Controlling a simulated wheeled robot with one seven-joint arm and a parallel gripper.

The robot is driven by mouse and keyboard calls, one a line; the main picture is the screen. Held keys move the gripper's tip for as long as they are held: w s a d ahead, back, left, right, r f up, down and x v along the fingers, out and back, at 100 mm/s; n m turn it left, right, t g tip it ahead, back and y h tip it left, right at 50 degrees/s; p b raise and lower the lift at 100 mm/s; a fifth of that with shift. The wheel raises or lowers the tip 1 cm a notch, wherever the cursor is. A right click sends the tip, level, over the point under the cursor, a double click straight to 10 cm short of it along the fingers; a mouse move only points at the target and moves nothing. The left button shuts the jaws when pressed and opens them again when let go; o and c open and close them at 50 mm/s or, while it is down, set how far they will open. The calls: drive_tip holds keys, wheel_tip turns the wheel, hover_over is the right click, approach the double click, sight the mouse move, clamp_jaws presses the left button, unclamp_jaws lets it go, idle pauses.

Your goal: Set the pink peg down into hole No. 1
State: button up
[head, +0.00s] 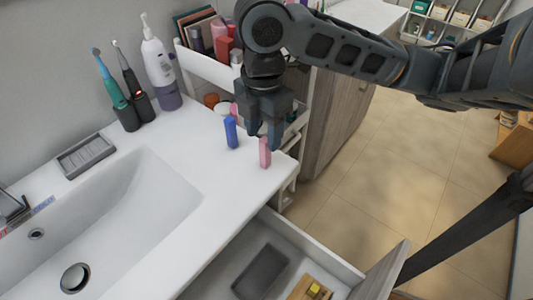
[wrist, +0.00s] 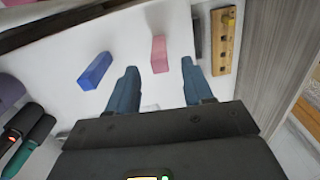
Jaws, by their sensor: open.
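The pink peg (head: 265,152) stands upright on the white counter near its front right edge. It also shows in the wrist view (wrist: 159,54), in line with the space between my fingertips. My gripper (head: 263,136) is open and empty, pointing down just above and behind the pink peg. In the wrist view its two blue-grey fingers (wrist: 160,70) are spread apart. The wooden block with holes (wrist: 223,55) lies in the open drawer below the counter, with a yellow peg (head: 315,289) in it. The hole numbers are too small to read.
A blue peg (head: 231,132) stands on the counter left of the pink peg. A dark grey tray (head: 260,272) lies in the open drawer (head: 322,252) beside the block. A white cart (head: 206,68) with cosmetics stands behind. Toothbrushes and a sink (head: 130,205) are at left.

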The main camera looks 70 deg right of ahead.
sight(265, 139)
drive_tip(key=f, duration=0.4)
drive_tip(key=shift+d+f+b, duration=0.2)
drive_tip(key=shift+b, duration=0.15)
clamp_jaws()
